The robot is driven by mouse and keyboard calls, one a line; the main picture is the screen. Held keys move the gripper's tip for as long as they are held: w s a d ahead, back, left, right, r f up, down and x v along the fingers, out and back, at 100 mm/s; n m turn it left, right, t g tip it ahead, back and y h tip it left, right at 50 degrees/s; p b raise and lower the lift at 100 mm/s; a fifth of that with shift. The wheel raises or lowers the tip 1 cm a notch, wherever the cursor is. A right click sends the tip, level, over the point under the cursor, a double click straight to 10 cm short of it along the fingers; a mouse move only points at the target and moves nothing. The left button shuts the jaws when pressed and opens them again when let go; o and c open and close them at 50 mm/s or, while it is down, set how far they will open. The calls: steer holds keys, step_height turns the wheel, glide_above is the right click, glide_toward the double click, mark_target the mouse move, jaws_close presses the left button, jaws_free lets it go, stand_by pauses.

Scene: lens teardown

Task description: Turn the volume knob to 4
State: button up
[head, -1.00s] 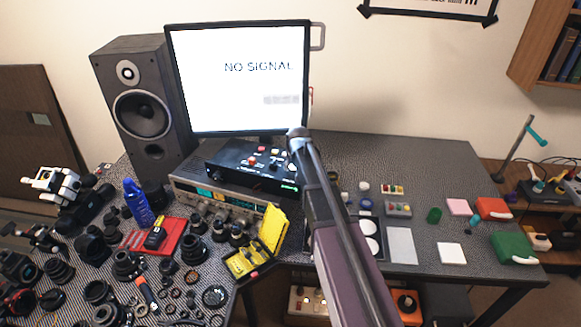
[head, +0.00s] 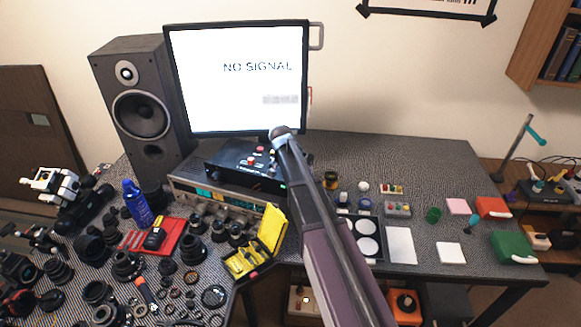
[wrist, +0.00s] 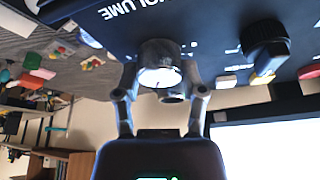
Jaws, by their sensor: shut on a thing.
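The volume knob (wrist: 160,62), a grey cylinder with a pale end face, stands on a dark panel (wrist: 215,18) in the wrist view. The word VOLUME is printed near it, upside down in this view. My gripper (wrist: 160,72) has one finger on each side of the knob and is shut on it. The knob's setting cannot be read. In the head view the dark control box (head: 225,168) sits on a silver instrument below the monitor. My arm covers its right part, so the knob and my fingertips are hidden there.
A black knob (wrist: 266,42) and small coloured buttons sit beside the volume knob. The monitor (head: 238,85) stands behind the box and a speaker (head: 143,105) to its left. Lens parts crowd the left of the table. An open yellow case (head: 255,250) stands in front.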

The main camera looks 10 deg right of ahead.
steer(key=shift+s+a+f+m, duration=0.1)
steer(key=shift+a+m, duration=0.1)
steer(key=shift+m, duration=0.1)
steer(key=o, duration=1.2)
steer(key=shift+c, duration=0.2)
